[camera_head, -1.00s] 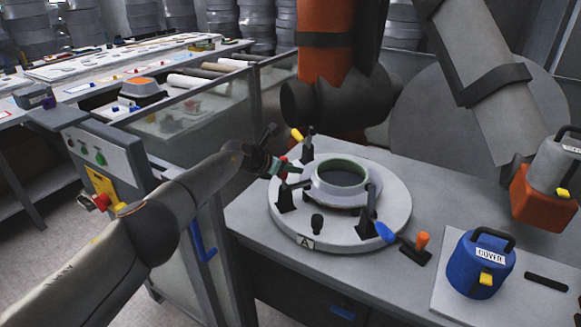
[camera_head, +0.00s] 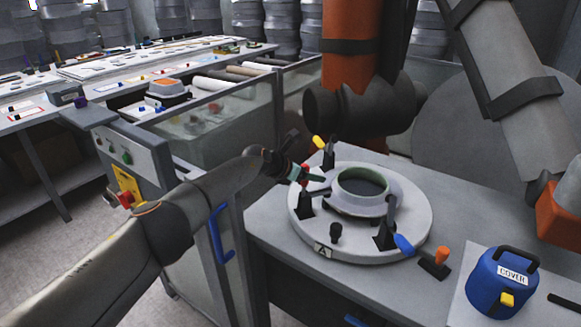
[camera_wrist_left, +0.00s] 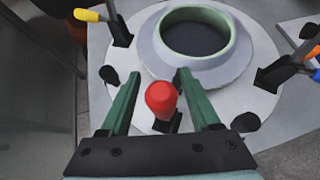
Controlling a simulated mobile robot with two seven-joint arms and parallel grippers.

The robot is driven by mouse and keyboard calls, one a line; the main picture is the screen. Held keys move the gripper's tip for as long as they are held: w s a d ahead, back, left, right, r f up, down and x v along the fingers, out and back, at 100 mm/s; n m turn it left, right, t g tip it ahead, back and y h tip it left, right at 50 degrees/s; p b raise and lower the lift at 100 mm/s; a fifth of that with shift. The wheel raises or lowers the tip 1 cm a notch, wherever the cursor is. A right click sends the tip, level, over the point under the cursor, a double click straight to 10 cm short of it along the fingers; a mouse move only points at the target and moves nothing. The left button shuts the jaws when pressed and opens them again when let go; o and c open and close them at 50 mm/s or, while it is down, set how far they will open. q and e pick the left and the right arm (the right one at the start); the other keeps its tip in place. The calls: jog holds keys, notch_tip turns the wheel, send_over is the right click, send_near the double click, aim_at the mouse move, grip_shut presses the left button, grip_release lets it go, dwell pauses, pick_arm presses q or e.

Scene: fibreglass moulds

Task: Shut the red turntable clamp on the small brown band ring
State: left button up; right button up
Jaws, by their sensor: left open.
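A round pale turntable (camera_head: 340,250) marked A bears a grey ring (camera_head: 385,202) with a green inner rim; I see no clear brown band. The red clamp's knob (camera_head: 304,173) is at the turntable's left edge; it also shows in the left wrist view (camera_wrist_left: 161,98), pointing up toward the camera. My left gripper (camera_head: 312,178) is open, and its green fingers (camera_wrist_left: 158,80) stand on either side of the red knob, with gaps. Whether the red clamp's arm touches the ring is hidden. My right gripper is not in view.
A yellow-handled clamp (camera_head: 318,142) stands at the turntable's back and a blue-handled one (camera_head: 403,243) at the front right. An orange-handled lever (camera_head: 442,255) and a blue COVER container (camera_head: 497,285) stand to the right. A control box (camera_head: 130,155) is at the left.

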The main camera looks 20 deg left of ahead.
pick_arm(q)
jog(key=shift+p+v, duration=0.95)
jog(key=shift+v, duration=0.05)
jog(key=shift+p+v, duration=0.65)
jog(key=shift+v, duration=0.45)
jog(key=v, duration=0.7)
jog(key=shift+s, duration=0.3)
